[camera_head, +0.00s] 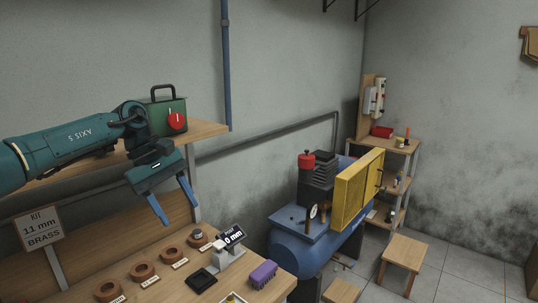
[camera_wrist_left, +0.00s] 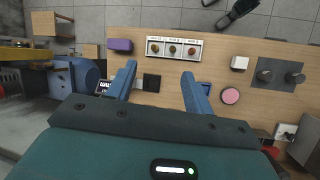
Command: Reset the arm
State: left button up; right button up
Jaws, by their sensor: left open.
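My left arm (camera_head: 75,141) is teal and reaches in from the left, above the workbench, in the head view. Its left gripper (camera_head: 178,214) points down with two blue fingers spread apart and nothing between them. In the left wrist view the gripper (camera_wrist_left: 159,70) is also open and empty, with the bench top below it. The fingers look clear of the bench and of the things on it. My right gripper does not show clearly in either view.
A green case (camera_head: 168,115) stands on the shelf behind. A blue compressor (camera_head: 296,246) is right of the bench.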

pick_arm(q)
jog(key=s+d+f+n+t+h, duration=0.1)
jog(key=s+d+f+n+h, duration=0.35)
jog(key=d+n, duration=0.35)
jog(key=s+d+f+n+t+h, duration=0.25)
jog(key=d+f+n+h, duration=0.3)
jog(key=d, duration=0.55)
jog(key=s+d+f+n+t+h, duration=0.1)
jog(key=s+d+f+n+h, duration=0.35)
jog(key=d+n, duration=0.35)
jog(key=s+a+f+n+t+y, duration=0.1)
jog(key=a+f+n+t+y, duration=0.45)
jog(key=n, duration=0.75)
jog(key=s+a+f+n+t+y, duration=0.1)
jog(key=a+f+n+t+y, duration=0.4)
jog(key=n, duration=0.8)
jog(key=s+a+f+n+g+y, duration=0.4)
jog(key=s+a+f+n+y, duration=0.2)
jog(key=s+a+f+n, duration=0.5)
jog(key=s+f+n, duration=0.2)
jog(key=s+f, duration=0.1)
jog(key=s, duration=0.1)
jog(key=shift+a, duration=0.3)
jog(key=shift+c, duration=0.2)
